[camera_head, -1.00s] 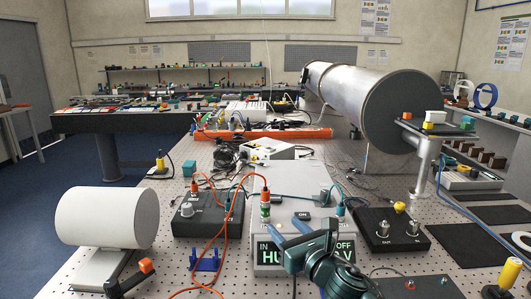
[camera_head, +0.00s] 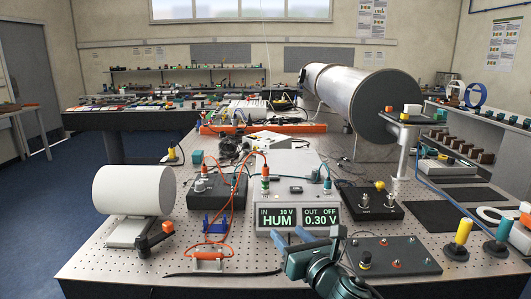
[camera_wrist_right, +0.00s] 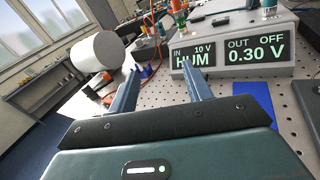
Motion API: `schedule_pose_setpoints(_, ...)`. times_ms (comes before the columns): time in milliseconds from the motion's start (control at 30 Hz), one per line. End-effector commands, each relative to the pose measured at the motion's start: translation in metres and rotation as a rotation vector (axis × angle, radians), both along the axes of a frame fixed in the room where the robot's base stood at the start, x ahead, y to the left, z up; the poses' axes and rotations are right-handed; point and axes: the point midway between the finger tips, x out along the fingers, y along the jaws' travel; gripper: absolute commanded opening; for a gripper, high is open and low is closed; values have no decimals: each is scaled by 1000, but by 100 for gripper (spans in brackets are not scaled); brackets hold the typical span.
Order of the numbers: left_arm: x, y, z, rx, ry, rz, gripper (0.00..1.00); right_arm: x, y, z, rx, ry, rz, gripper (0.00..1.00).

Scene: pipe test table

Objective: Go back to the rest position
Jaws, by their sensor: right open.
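My right gripper (camera_head: 291,237) is open and empty in the head view. It is low in the middle, in front of the grey meter box (camera_head: 296,190). The meter's two displays read "IN 10 V HUM" and "OUT OFF 0.30 V". In the right wrist view, the two blue fingers of the same gripper (camera_wrist_right: 158,78) stand apart with nothing between them. The meter box (camera_wrist_right: 225,72) shows beyond them. My left gripper is not in view.
A white cylinder (camera_head: 133,190) on a stand is at the left. Two black boxes, one left (camera_head: 217,190) and one right (camera_head: 370,203), flank the meter, with orange cables at the left one. A black panel (camera_head: 393,256) lies at the right. A big metal pipe (camera_head: 350,95) stands behind.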

Motion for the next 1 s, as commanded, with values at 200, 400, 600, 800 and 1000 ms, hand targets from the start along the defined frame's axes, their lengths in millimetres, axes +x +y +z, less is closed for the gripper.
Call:
schedule_pose_setpoints(200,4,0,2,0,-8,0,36,-41,-14,-44,484,348,-167,50)
schedule_pose_setpoints(400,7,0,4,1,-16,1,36,-101,-47,-96,1061,714,-471,50)
schedule_pose_setpoints(600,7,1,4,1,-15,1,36,-193,-94,-152,1694,985,-973,50)
schedule_pose_setpoints(800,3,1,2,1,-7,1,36,-267,-125,-178,2061,1011,-1392,50)
schedule_pose_setpoints(1000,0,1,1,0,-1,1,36,-330,-145,-190,2301,914,-1755,50)
